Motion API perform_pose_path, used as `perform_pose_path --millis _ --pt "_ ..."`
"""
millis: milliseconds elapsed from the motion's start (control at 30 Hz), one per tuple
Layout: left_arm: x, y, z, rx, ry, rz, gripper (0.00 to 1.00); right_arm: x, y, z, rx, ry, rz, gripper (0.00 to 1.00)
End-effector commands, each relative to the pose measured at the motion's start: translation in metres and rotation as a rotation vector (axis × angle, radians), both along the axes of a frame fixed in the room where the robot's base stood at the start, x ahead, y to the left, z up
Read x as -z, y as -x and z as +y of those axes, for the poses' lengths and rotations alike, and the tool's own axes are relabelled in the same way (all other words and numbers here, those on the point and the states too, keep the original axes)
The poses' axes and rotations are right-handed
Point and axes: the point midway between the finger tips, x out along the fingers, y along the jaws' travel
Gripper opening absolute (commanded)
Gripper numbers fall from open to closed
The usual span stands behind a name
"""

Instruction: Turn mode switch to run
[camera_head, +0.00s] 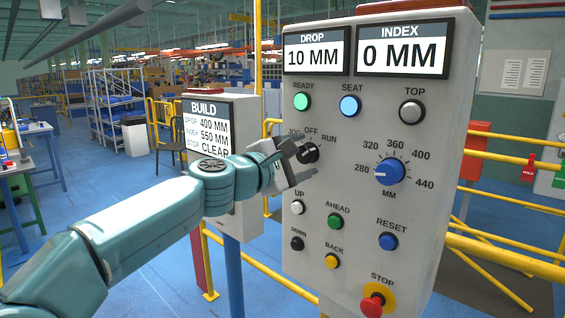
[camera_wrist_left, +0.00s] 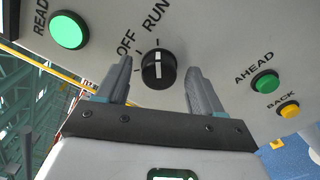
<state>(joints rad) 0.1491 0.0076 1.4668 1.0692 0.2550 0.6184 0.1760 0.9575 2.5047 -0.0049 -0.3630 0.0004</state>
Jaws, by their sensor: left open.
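The mode switch (camera_head: 308,153) is a black round knob on the grey control panel, with OFF and RUN labels above it and a partly hidden label at its left. In the left wrist view the knob (camera_wrist_left: 158,70) carries a white line that appears to point toward the RUN mark. My left gripper (camera_head: 304,157) is at the knob, open, with one finger above and one below it. In the left wrist view the fingers (camera_wrist_left: 158,84) stand either side of the knob, with gaps showing. My right gripper is not in view.
The panel (camera_head: 440,130) has a lit READY lamp (camera_head: 302,102), a SEAT lamp (camera_head: 350,106), a blue dial (camera_head: 390,172), several push buttons and a red STOP button (camera_head: 372,305). A BUILD sign (camera_head: 207,130) stands behind my left arm. Yellow rails (camera_head: 510,205) run at the right.

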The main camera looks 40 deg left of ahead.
Motion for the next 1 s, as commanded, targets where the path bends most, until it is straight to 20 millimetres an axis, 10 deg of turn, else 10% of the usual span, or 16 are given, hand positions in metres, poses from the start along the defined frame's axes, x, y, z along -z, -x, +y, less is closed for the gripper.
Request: perform_pose_path --millis 600,1000 --pt "0.001 0.139 0.012 -0.003 -0.002 -0.002 0.67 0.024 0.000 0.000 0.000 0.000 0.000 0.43" --pt "0.000 0.159 0.012 0.000 0.000 0.000 0.67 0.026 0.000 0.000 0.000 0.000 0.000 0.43"
